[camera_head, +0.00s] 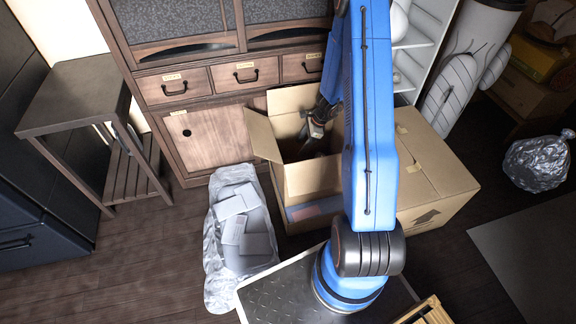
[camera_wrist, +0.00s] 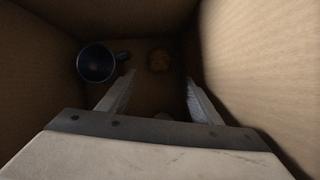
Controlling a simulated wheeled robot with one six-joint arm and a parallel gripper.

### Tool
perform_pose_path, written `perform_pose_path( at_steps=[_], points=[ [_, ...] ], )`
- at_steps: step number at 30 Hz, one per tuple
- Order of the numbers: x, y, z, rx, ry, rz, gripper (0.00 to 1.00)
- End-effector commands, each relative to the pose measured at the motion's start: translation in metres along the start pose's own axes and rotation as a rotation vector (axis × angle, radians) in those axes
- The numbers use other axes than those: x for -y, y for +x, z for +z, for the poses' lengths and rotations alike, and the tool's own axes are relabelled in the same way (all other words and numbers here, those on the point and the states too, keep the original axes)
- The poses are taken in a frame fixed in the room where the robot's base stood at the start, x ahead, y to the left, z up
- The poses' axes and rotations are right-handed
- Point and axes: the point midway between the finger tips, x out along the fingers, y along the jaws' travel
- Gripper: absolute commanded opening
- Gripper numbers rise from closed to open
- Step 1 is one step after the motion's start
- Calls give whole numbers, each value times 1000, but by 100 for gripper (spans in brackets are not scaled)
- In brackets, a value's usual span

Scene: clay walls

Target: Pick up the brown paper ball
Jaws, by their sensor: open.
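The brown paper ball (camera_wrist: 158,61) is a small, dim brown lump on the floor inside the cardboard box, seen in the wrist view beyond my fingers and a little left of the middle between them. My gripper (camera_wrist: 160,88) points down into the box with its two fingers spread and nothing between them. In the head view my gripper (camera_head: 310,140) reaches into the open cardboard box (camera_head: 312,180). The ball is hidden there by the box walls and my arm.
A dark blue mug (camera_wrist: 97,63) stands in the box left of the ball, close to my left finger. Box walls rise close on both sides. A second box (camera_head: 430,170) stands to the right. A clear bag (camera_head: 240,235) with grey packets lies to the left.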

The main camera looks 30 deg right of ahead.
Motion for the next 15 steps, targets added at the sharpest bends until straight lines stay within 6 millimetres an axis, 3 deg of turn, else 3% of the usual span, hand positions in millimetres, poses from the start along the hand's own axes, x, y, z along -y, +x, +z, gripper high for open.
perform_pose_path(
  at_steps=[9,15],
  points=[
    [-1,56,0,0,0,3,59],
    [0,81,0,0,-1,1,59]
  ],
)
